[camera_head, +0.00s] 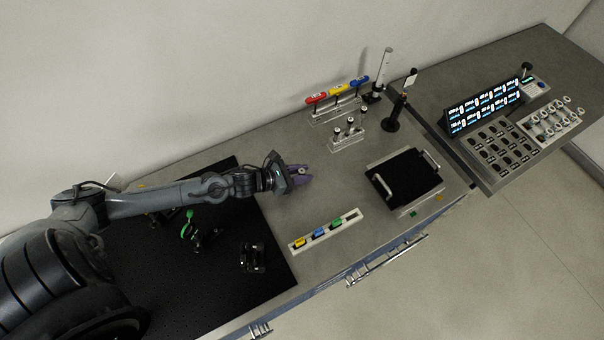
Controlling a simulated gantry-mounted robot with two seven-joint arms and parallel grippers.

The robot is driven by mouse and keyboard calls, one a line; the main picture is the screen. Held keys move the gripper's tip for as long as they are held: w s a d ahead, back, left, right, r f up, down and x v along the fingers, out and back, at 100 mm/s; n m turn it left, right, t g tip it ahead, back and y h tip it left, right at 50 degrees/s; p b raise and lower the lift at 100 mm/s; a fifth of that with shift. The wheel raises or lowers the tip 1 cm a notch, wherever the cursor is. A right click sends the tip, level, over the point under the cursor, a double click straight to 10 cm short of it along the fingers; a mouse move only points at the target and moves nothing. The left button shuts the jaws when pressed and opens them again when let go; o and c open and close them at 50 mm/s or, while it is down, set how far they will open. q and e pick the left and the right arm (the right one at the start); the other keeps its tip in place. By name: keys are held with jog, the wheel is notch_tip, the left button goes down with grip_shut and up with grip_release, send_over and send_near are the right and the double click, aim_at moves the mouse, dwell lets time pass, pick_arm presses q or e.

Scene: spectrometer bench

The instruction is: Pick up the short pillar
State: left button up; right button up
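My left gripper (301,174) reaches in from the left, low over the grey bench. Its purple fingers point right, and a small pale spot shows between them. I cannot tell whether this is a held thing or part of the gripper. Several short dark-topped posts (349,122) stand upright in a clear rack behind and right of the gripper, apart from it. These look like short pillars; which one is meant I cannot tell. A taller silvery post (384,70) stands on a dark base farther back. My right gripper is not in view.
A black-topped box (405,179) with light handles stands right of the gripper. A white tray (348,220) with coloured blocks lies in front. Red, yellow and blue items (339,90) sit on a rack behind. A black board (270,278) bears dark mounts.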

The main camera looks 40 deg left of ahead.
pick_arm(q)
grip_shut()
jog(key=shift+r, duration=0.1)
